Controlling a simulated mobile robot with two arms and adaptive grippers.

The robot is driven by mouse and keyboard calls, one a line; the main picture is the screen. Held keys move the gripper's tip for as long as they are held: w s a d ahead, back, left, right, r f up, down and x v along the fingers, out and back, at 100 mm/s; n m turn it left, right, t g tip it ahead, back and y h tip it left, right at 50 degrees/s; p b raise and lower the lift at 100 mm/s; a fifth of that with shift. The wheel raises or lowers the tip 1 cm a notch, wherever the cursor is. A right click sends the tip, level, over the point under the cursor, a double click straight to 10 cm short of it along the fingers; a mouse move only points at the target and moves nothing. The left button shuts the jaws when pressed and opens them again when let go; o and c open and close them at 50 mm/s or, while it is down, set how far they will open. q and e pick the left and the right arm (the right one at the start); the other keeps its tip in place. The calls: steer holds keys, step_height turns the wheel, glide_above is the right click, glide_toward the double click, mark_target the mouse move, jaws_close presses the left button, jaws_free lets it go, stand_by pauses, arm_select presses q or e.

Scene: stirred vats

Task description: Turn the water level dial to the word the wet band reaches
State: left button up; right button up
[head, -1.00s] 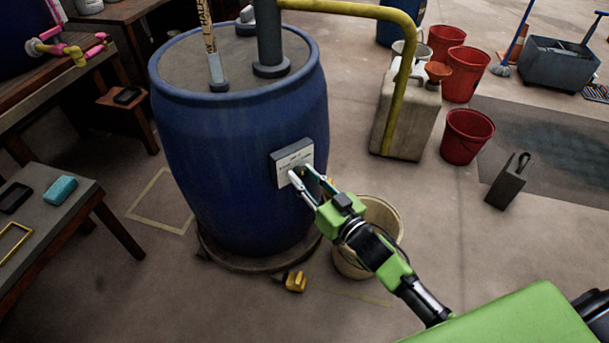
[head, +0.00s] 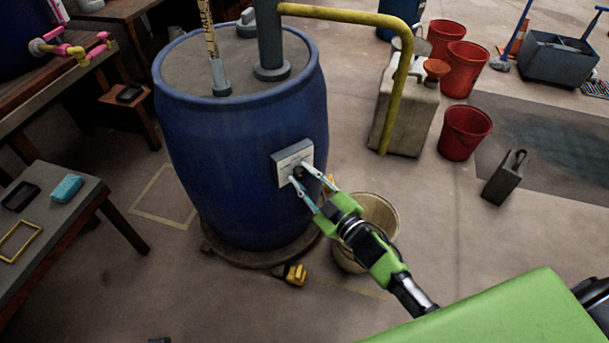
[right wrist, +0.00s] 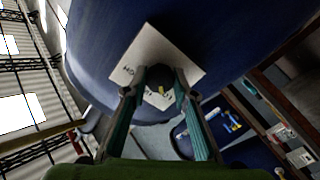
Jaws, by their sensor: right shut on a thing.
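A pale dial plate (head: 284,160) is fixed on the front of the blue vat (head: 215,150). My right gripper (head: 299,173) is shut on the plate's dark dial knob (right wrist: 158,74), one finger on each side. In the right wrist view a small yellow mark shows on the knob, below its middle. The plate (right wrist: 150,45) shows dark lettering there, partly hidden by the fingers and too small to read surely. A wooden dipstick (head: 207,40) with dark markings stands upright in the vat lid. Its upper end is cut off by the frame, and I cannot make out a wet band. My left gripper is not in view.
A beige bucket (head: 378,213) stands under my right arm. A yellow pipe (head: 398,100) bends down beside a jerrycan (head: 415,120). Red buckets (head: 464,133) stand to the right. A table (head: 75,215) with a teal sponge (head: 66,188) is at left.

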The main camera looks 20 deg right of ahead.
steer(key=shift+n, duration=0.3)
steer(key=o, duration=1.1)
steer(key=shift+s, duration=0.1)
steer(key=v, duration=1.2)
